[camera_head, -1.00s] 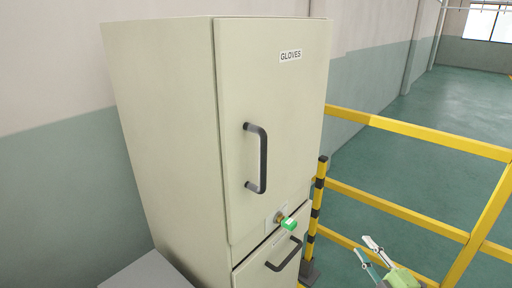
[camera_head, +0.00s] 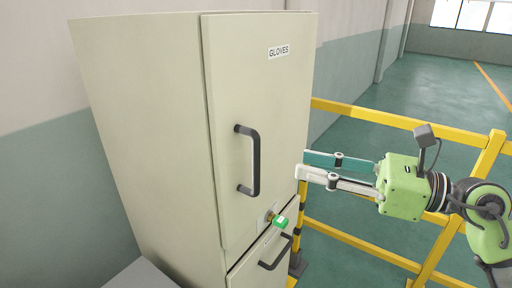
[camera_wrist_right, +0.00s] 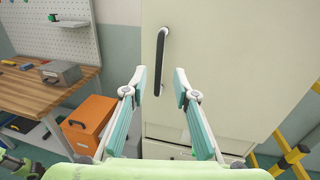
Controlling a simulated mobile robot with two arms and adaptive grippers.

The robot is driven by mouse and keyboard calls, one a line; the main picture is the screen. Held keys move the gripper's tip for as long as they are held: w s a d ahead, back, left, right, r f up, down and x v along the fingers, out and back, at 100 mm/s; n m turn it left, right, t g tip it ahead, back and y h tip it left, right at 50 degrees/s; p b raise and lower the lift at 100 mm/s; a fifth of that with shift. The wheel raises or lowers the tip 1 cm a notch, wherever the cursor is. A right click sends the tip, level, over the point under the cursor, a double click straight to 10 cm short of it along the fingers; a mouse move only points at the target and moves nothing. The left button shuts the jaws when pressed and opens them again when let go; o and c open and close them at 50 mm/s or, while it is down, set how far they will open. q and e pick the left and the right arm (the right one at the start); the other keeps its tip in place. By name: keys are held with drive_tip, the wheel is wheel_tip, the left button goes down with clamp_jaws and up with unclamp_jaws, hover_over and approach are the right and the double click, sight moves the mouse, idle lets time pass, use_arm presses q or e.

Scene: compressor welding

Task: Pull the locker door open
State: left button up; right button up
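The locker (camera_head: 150,130) is a tall cream cabinet. Its upper door (camera_head: 262,75), labelled GLOVES, looks shut. A dark vertical bar handle (camera_head: 254,160) is on this door, and a key with a green tag (camera_head: 281,222) sits in the lock below it. My right gripper (camera_head: 304,164) is open and empty, to the right of the handle and apart from it. In the right wrist view the handle (camera_wrist_right: 160,62) shows beyond the open fingertips (camera_wrist_right: 160,75), toward the upper left of the gap. My left gripper is in neither current view.
A lower door with its own dark handle (camera_head: 277,254) is under the upper one. Yellow railings (camera_head: 370,118) stand behind my right arm. The right wrist view shows a wooden workbench (camera_wrist_right: 35,92) and an orange box (camera_wrist_right: 88,125) at left.

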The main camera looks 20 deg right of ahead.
drive_tip(key=p, duration=0.5)
hover_over(257, 189)
drive_tip(key=d, duration=0.1)
drive_tip(key=shift+w+a, duration=0.4)
drive_tip(key=shift+a, duration=0.05)
clamp_jaws()
